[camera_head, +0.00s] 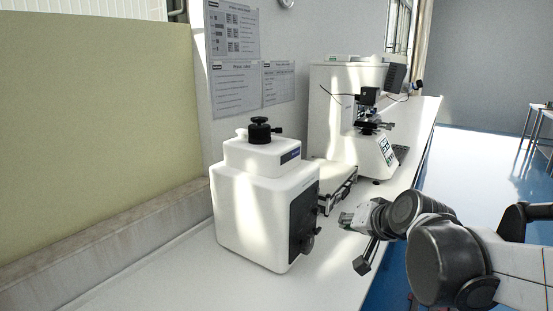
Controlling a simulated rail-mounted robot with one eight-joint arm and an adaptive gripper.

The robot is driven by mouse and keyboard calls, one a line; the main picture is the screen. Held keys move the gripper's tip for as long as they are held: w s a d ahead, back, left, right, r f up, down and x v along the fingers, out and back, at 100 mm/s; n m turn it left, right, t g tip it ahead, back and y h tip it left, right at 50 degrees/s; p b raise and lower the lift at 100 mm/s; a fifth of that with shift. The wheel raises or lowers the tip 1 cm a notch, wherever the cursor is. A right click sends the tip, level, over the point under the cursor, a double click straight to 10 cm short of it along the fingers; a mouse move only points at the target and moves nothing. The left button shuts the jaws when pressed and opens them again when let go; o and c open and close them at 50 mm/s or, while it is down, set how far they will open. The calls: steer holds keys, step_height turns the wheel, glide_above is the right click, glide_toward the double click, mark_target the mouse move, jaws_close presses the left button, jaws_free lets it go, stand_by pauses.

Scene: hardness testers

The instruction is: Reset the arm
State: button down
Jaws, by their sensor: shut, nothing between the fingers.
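My arm (445,258) reaches in from the right edge over the front of the white bench. That tester has a black knob on top and a dark front panel with small knobs.
A larger white tester (333,105) with a stage and display stands farther back. A flat case (335,180) lies between the testers. The bench (330,285) is clear at the front. Papers (237,88) hang on the wall. Blue floor (480,165) lies right.

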steer(key=s+d+f+n+g+h, duration=0.1)
steer(key=s+f, duration=0.1)
steer(key=s, duration=0.9)
steer(key=s+d+f+n+g+h, duration=0.2)
steer(key=s+f, duration=0.1)
steer(key=s, duration=0.8)
steer(key=shift+f+g, duration=0.15)
steer(key=shift+g, duration=0.15)
steer(key=shift+w+d, duration=0.15)
